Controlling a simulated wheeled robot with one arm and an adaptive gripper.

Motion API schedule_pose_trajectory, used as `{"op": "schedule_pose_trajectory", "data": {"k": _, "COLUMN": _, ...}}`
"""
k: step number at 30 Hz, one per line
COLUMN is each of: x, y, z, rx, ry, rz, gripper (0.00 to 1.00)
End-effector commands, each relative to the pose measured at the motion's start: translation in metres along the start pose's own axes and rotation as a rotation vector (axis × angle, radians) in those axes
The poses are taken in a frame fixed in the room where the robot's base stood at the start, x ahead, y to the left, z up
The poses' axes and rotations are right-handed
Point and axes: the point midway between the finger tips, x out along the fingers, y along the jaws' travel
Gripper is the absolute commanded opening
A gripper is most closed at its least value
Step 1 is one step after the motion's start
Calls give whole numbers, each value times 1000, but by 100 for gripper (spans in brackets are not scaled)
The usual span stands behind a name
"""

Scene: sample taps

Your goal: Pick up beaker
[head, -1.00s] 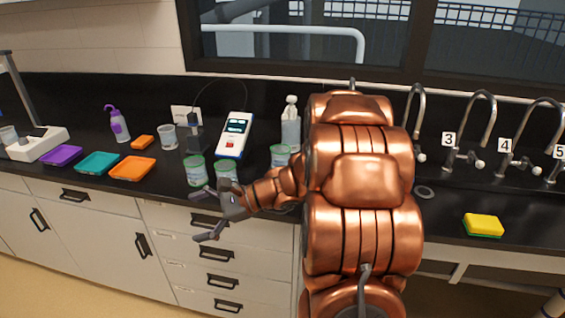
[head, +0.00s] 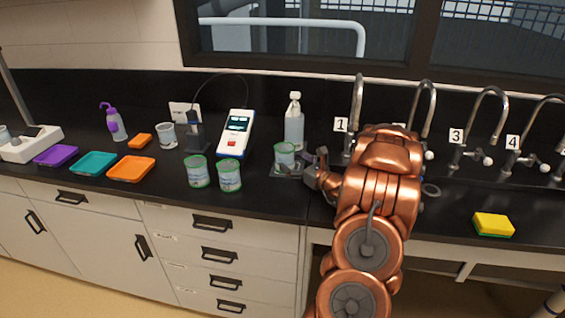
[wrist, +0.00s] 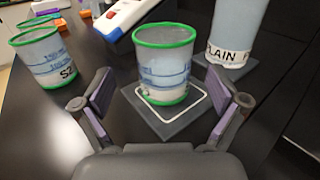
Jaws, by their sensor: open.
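Several beakers stand on the dark counter. One beaker with green rims (head: 284,158) stands upright on a dark square pad with a white outline (wrist: 203,112). In the wrist view this beaker (wrist: 165,68) is straight ahead, between and beyond the fingertips. My gripper (wrist: 163,100) is open and empty, with its purple-padded fingers spread either side of the pad. In the head view my gripper (head: 306,163) is just right of that beaker, partly hidden by my arm. Two more green-rimmed beakers, the left one (head: 198,172) and the right one (head: 229,176), stand to the left.
A white bottle (head: 293,125) stands close behind the beaker, labelled "PLAIN" in the wrist view. A handheld meter (head: 235,133) lies behind the left beakers. Numbered taps (head: 462,138) line the right. Coloured trays (head: 131,169) and a yellow sponge (head: 493,224) lie farther off.

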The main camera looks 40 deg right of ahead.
Motion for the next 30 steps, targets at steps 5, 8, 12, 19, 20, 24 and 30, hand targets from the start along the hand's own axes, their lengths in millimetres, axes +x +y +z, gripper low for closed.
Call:
{"op": "schedule_pose_trajectory", "data": {"k": 5, "x": 10, "y": -2, "z": 3, "rx": 0, "ry": 2, "rz": 0, "gripper": 96}}
{"op": "schedule_pose_trajectory", "data": {"k": 8, "x": 20, "y": -2, "z": 5, "rx": 0, "ry": 4, "rz": 3, "gripper": 96}}
{"op": "schedule_pose_trajectory", "data": {"k": 12, "x": 33, "y": -3, "z": 7, "rx": 2, "ry": 5, "rz": 4, "gripper": 96}}
{"op": "schedule_pose_trajectory", "data": {"k": 19, "x": 53, "y": -3, "z": 7, "rx": 1, "ry": 2, "rz": 4, "gripper": 96}}
{"op": "schedule_pose_trajectory", "data": {"k": 20, "x": 54, "y": -3, "z": 7, "rx": 1, "ry": 1, "rz": 4, "gripper": 96}}
{"op": "schedule_pose_trajectory", "data": {"k": 24, "x": 56, "y": -3, "z": 6, "rx": 1, "ry": 1, "rz": 3, "gripper": 96}}
{"op": "schedule_pose_trajectory", "data": {"k": 30, "x": 56, "y": -3, "z": 6, "rx": 1, "ry": 1, "rz": 4, "gripper": 88}}
